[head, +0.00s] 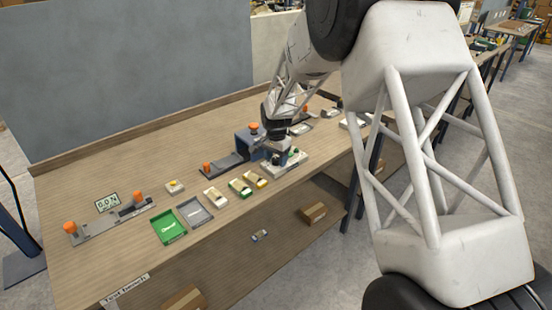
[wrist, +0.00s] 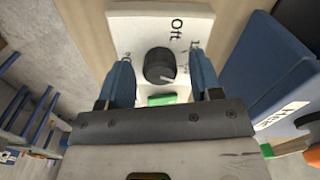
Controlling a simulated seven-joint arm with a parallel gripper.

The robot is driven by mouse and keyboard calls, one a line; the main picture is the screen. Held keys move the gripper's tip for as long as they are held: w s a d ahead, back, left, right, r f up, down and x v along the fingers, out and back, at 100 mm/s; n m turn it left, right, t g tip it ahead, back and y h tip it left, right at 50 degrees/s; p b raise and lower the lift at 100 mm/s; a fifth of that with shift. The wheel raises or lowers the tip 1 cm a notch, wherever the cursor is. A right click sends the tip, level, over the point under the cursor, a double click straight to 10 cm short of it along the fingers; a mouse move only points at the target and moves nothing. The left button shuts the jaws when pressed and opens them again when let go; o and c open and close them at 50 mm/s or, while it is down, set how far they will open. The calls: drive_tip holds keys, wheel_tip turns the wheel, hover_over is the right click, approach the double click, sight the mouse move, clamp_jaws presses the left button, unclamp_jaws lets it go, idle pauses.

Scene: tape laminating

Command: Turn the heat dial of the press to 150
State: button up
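The heat dial (wrist: 158,66) is a round black knob on a white panel (wrist: 137,25) in the wrist view. A light pointer mark on it points to the lower right. "Off" is printed above the dial; other print at the left is too small to read. My gripper (wrist: 161,80) is open, with one blue finger on each side of the dial and a visible gap to it on both sides. The press's blue body (wrist: 262,75) stands to the right, with a partly cut label. In the head view my gripper (head: 277,149) is over the white panel (head: 290,166).
A green part (wrist: 162,99) shows below the dial. An orange knob (head: 254,127) tops the blue press body (head: 244,142). Several small blocks, a green tray (head: 168,226) and a grey tray (head: 196,212) lie to the left on the wooden bench (head: 260,222).

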sight(277, 159)
drive_tip(key=shift+r, duration=0.15)
drive_tip(key=shift+r, duration=3.8)
drive_tip(key=shift+d, duration=0.1)
drive_tip(key=shift+s+d+r, duration=0.15)
drive_tip(key=shift+s+r, duration=0.05)
drive_tip(key=shift+r, duration=0.05)
drive_tip(key=s+d+r+n, duration=0.1)
drive_tip(key=s+d+r, duration=0.4)
drive_tip(key=s, duration=0.2)
drive_tip(key=s+d+r+n+t, duration=0.1)
drive_tip(key=s+d+r, duration=0.4)
drive_tip(key=s, duration=0.3)
drive_tip(key=s+d+r+n, duration=0.1)
drive_tip(key=s+d+r, duration=0.4)
drive_tip(key=s+r, duration=0.15)
drive_tip(key=s+d+n, duration=0.1)
drive_tip(key=s+d, duration=0.1)
drive_tip(key=s, duration=0.7)
drive_tip(key=s+d+f+n+t, duration=0.1)
drive_tip(key=s+d, duration=0.2)
drive_tip(key=s, duration=0.7)
drive_tip(key=s+d+n, duration=0.1)
drive_tip(key=s+d, duration=0.2)
drive_tip(key=s, duration=0.7)
drive_tip(key=shift+d+f+t, duration=0.2)
drive_tip(key=shift+d+t, duration=0.05)
drive_tip(key=shift+t, duration=0.05)
